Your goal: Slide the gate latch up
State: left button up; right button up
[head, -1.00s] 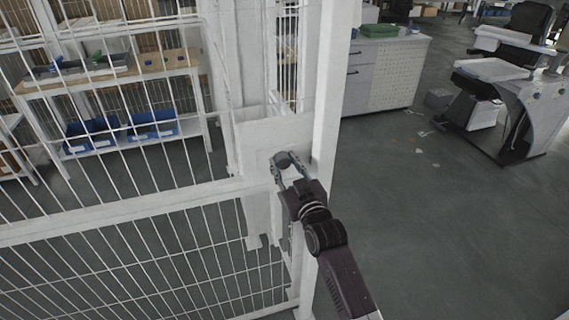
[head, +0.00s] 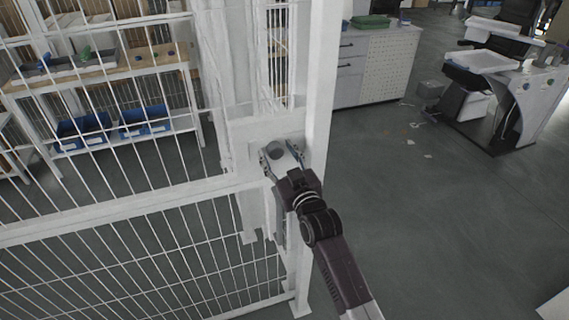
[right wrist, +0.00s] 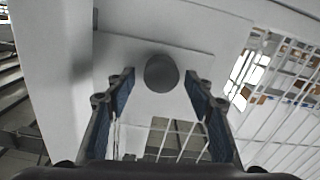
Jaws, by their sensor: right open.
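The gate latch shows as a round grey knob (head: 276,149) on a white plate (head: 240,128) at the gate's edge, beside the white post. My right gripper (head: 283,155) is at the knob, its fingers spread apart on either side of it. In the right wrist view the knob (right wrist: 161,73) lies between and just beyond the two open fingertips (right wrist: 160,80), with a gap on each side. The gripper is open and holds nothing. My left gripper is not in view.
The white mesh gate (head: 130,207) fills the left side. A white post (head: 320,85) stands just right of the latch. Behind the mesh is a shelf with blue bins (head: 145,122). A cabinet (head: 375,68) and a machine (head: 500,100) stand farther back; the right floor is mostly clear.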

jog(key=v, duration=1.1)
jog(key=shift+s, duration=0.3)
jog(key=shift+d, duration=0.1)
notch_tip(320, 180, down, 25)
jog(key=s+d+g+h+b, duration=0.2)
jog(key=s+d+g+b, duration=0.1)
jog(key=g, duration=0.1)
jog(key=s+d+f+m+g+b, duration=0.1)
jog(key=s+d+f, duration=0.1)
jog(key=s+f, duration=0.35)
jog(key=s+d+f+g+h, duration=0.1)
jog(key=s+f+g, duration=0.1)
jog(key=f, duration=0.7)
jog(key=s+d+f+m+g+b, duration=0.1)
jog(key=s+d+f, duration=0.1)
jog(key=s+f, duration=0.35)
jog(key=s+d+f+g+h+b, duration=0.1)
jog(key=s+d+f, duration=0.3)
jog(key=s+f, duration=0.4)
jog(key=s+d+f+g+h+b, duration=0.1)
jog(key=s+d+f+g, duration=0.2)
jog(key=s+f, duration=0.6)
jog(key=s+d+f+m+g+b, duration=0.1)
jog(key=s+d+f+g, duration=0.3)
jog(key=s, duration=1.5)
notch_tip(320, 180, down, 5)
jog(key=shift+d+r+h, duration=0.25)
jog(key=shift+d+h, duration=0.1)
jog(key=shift+h, duration=0.05)
jog(key=shift+a, duration=0.1)
